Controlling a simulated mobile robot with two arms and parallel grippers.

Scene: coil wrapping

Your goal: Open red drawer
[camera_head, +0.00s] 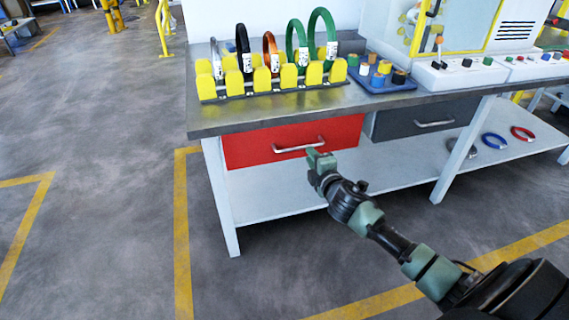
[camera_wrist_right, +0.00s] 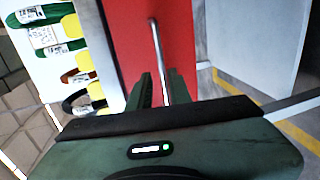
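The red drawer (camera_head: 255,146) is under the left part of the table and appears closed. Its silver bar handle (camera_head: 298,146) runs across the front. My right gripper (camera_head: 318,160) is at the right end of this handle in the head view. In the right wrist view the red front (camera_wrist_right: 180,40) fills the upper middle, and the handle (camera_wrist_right: 157,50) runs down between the two dark fingers of the right gripper (camera_wrist_right: 163,88). The fingers are apart, with gaps beside the bar. The contact at the fingertips is partly hidden. My left gripper is in neither view.
A grey drawer (camera_head: 425,118) is to the right under the tabletop (camera_head: 235,118). A yellow rack (camera_head: 265,84) with several coils and a blue tray (camera_head: 385,85) stand on top. A lower shelf (camera_head: 270,190) lies below. The floor at left is clear.

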